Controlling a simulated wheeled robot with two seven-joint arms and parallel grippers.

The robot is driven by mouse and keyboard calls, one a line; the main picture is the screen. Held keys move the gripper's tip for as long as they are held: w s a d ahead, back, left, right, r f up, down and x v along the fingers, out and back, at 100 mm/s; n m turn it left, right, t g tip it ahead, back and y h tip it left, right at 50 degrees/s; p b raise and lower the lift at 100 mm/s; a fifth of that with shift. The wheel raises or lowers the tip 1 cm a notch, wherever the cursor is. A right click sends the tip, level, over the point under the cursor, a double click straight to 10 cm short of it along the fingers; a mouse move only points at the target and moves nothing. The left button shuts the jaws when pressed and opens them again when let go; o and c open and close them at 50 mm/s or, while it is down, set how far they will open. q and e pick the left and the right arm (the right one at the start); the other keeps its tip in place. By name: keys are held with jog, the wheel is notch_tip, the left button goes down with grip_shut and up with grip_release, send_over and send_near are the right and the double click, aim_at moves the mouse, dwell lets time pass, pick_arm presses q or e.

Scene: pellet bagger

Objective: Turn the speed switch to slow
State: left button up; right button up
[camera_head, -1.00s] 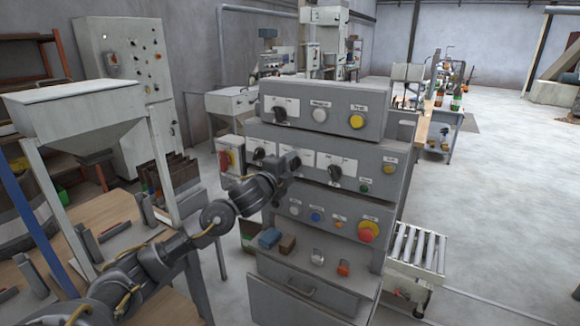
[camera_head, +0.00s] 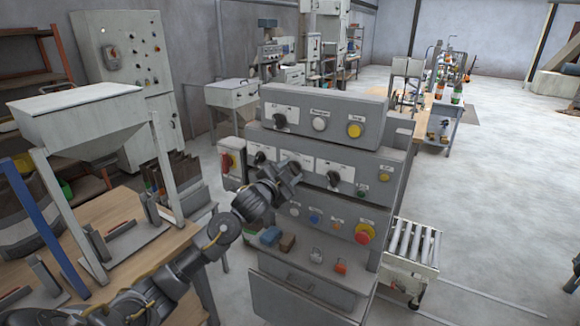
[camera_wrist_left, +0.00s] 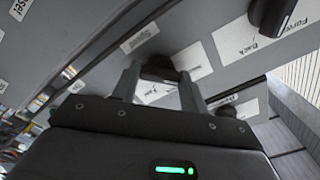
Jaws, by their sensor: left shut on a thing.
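The control panel (camera_head: 365,165) stands in the middle of the head view, with black rotary switches in its rows. My left gripper (camera_head: 292,170) is at the middle row, in front of one switch, which it hides there. In the left wrist view the black knob of the speed switch (camera_wrist_left: 158,70) sits between the fingers of my left gripper (camera_wrist_left: 160,80), which is shut on it. A small plate reading "Speed" (camera_wrist_left: 140,38) is above the knob. White position labels beside the knob are partly covered, and its exact pointing is hard to tell. My right gripper is not in view.
A second black switch (camera_wrist_left: 272,14) with "Forward" and "Back" labels is close on the right in the wrist view. In the head view, another switch (camera_head: 333,179) is just right of my gripper. A red emergency button (camera_head: 364,233) is below. A roller conveyor (camera_head: 412,245) stands at right.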

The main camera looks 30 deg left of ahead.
pick_arm(q)
jog(key=shift+n+p, duration=0.35)
jog(key=shift+n, duration=0.25)
jog(key=o, duration=1)
jog(key=s+b, duration=0.2)
jog(key=s, duration=0.9)
jog(key=shift+d+b, duration=0.1)
jog(key=shift+b, duration=0.3)
